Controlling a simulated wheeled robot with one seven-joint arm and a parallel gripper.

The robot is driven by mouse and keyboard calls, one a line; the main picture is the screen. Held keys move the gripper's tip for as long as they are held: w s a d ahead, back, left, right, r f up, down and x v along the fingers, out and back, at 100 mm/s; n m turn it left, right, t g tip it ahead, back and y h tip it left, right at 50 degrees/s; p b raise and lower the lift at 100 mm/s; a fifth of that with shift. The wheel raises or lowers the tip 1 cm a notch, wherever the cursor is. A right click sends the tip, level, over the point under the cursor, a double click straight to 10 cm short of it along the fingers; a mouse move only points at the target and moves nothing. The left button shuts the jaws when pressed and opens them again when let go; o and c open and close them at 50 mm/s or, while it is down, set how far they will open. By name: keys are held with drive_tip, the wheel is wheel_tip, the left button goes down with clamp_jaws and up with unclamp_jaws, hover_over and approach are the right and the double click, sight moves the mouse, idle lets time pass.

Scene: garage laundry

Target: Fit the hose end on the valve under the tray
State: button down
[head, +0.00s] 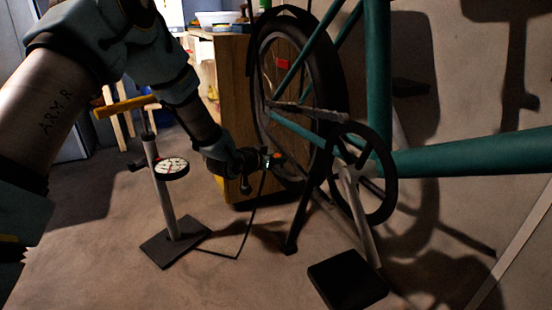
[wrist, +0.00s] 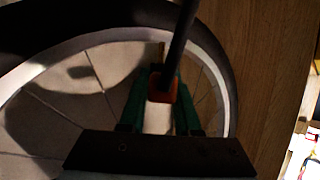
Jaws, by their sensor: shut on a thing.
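My gripper (head: 272,159) is at the lower left part of the bicycle's rear wheel (head: 262,110). In the wrist view its green fingers (wrist: 160,108) are shut on the orange hose end (wrist: 162,84). A dark hose (wrist: 180,38) runs up from the hose end in that view. In the head view the hose (head: 248,228) hangs down to the floor pump (head: 163,190). The wheel's pale rim (wrist: 212,65) curves around the fingers. I cannot make out the valve, or whether the hose end touches it. No tray is clearly seen at the wheel.
A wooden cabinet (head: 236,100) stands right behind the wheel. A white bowl (head: 218,18) is at the back. The green bicycle frame (head: 470,153) and its crank are to the right. A black block (head: 347,280) lies on the floor. The front left floor is clear.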

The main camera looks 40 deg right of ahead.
drive_tip(key=shift+f+b, duration=0.4)
drive_tip(key=shift+f, duration=0.25)
drive_tip(key=shift+f, duration=0.15)
drive_tip(key=c, duration=0.5)
unclamp_jaws()
drive_tip(key=shift+c, duration=0.2)
drive_tip(key=p+v, duration=0.3)
drive_tip(key=v, duration=0.7)
drive_tip(key=shift+a, duration=0.4)
